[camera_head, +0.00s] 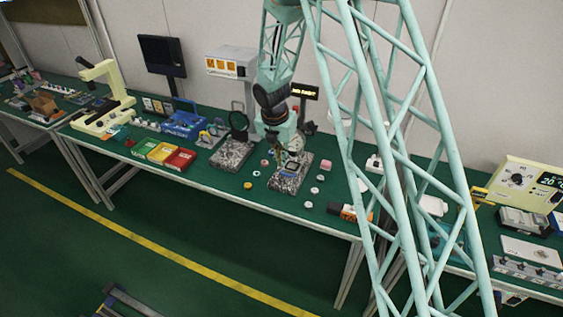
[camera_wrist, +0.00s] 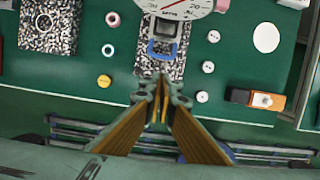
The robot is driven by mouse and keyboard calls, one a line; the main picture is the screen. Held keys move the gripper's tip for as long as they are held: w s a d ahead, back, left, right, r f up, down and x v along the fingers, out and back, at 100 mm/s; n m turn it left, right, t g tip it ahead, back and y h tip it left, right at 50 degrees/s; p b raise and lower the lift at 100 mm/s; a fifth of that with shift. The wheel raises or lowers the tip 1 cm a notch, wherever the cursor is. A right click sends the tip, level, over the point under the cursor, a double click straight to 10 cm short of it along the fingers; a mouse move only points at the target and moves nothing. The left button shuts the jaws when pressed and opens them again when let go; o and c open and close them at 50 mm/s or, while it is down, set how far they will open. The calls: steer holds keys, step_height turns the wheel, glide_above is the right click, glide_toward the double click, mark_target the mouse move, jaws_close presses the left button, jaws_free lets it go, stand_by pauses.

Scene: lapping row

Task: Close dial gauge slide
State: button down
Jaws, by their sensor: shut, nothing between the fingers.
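The dial gauge (camera_wrist: 180,8) shows its white face and red needle at the top of the wrist view, partly cut off. Below the face is a grey bracket with a blue U-shaped piece (camera_wrist: 162,50), which may be the slide. They are above a speckled granite base (camera_wrist: 175,70), which also shows in the head view (camera_head: 288,184). My gripper (camera_wrist: 160,82) is shut and empty, its tips just below the blue piece in the picture. I cannot tell whether they touch. In the head view my gripper (camera_head: 283,160) is over the granite base, and the arm hides much of the gauge.
Another granite base (camera_head: 232,154) with a round black stand is to the left. Several small white, pink and yellow discs lie around the bases. An orange and black block (camera_wrist: 262,100) is to the right. The green table's front edge is close to my gripper.

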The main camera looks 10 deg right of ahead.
mark_target(286, 175)
steer(key=c, duration=3.3)
jaws_free()
steer(key=shift+c, duration=0.2)
steer(key=o, duration=0.5)
steer(key=shift+m, duration=0.4)
steer(key=r+m+b, duration=0.1)
steer(key=m+b, duration=0.1)
steer(key=m, duration=0.3)
steer(key=w+d+r+m+b, duration=0.1)
steer(key=m, duration=0.5)
steer(key=w+d+m+b, duration=0.1)
steer(key=m+b, duration=0.1)
steer(key=m, duration=0.4)
steer(key=shift+w+r+g+b, duration=0.2)
steer(key=shift+r+g+b, duration=0.1)
steer(key=shift+r, duration=0.1)
steer(key=shift+f, duration=0.1)
steer(key=shift+w+d+f+b, duration=0.25)
steer(key=shift+w+f, duration=0.1)
steer(key=shift+f, duration=1.9)
steer(key=shift+w+d+f+b, duration=0.2)
steer(key=shift+w+f+b, duration=0.1)
steer(key=shift+f, duration=1.95)
steer(key=shift+w+d+f+b, duration=0.25)
steer(key=shift+w+f, duration=0.1)
steer(key=shift+f, duration=1.9)
